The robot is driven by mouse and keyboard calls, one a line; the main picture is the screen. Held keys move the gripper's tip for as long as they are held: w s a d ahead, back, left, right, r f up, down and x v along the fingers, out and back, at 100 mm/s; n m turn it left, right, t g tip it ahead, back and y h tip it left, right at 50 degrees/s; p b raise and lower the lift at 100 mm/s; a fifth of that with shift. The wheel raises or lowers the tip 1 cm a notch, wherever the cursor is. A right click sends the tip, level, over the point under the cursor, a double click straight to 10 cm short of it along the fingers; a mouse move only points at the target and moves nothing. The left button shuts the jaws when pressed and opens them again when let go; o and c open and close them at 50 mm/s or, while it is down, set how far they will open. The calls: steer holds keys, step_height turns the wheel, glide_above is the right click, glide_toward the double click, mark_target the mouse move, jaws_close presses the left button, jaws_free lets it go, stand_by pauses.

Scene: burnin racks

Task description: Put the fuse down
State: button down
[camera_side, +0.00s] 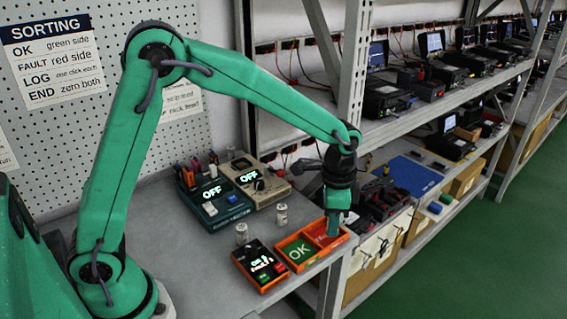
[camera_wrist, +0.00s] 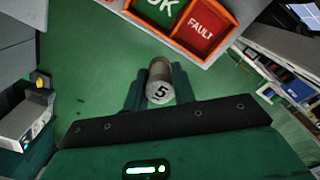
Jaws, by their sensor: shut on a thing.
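My gripper (camera_wrist: 160,88) is shut on a fuse (camera_wrist: 160,70), a small metal cylinder whose pale end cap reads "5". In the side view my gripper (camera_side: 335,228) points down at the right end of an orange tray (camera_side: 279,243), overlapping its red compartment; the held fuse cannot be made out there. The tray has a green OK compartment (camera_side: 299,252) and a red FAULT compartment (camera_wrist: 201,28). In the wrist view the fuse appears just off the tray's edge, with green floor behind it. Two other silver cylinders stand on the bench, one left (camera_side: 241,233), one behind (camera_side: 281,214).
A black and orange box with lit display (camera_side: 260,264) sits left of the tray. A teal tester (camera_side: 213,194) and a beige tester (camera_side: 257,186), both reading OFF, stand behind. A metal rack post (camera_side: 351,70) and loaded shelves rise to the right. A SORTING sign (camera_side: 46,55) hangs left.

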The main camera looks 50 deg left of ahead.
steer(key=w+a+f, duration=0.1)
steer(key=a, duration=0.1)
steer(key=w+a+f, duration=0.4)
steer(key=shift+a, duration=0.25)
steer(key=shift+f, duration=1.95)
steer(key=shift+f, duration=0.15)
steer(key=c, duration=1.1)
jaws_free()
steer(key=shift+c, duration=0.2)
step_height(320, 180, up, 12)
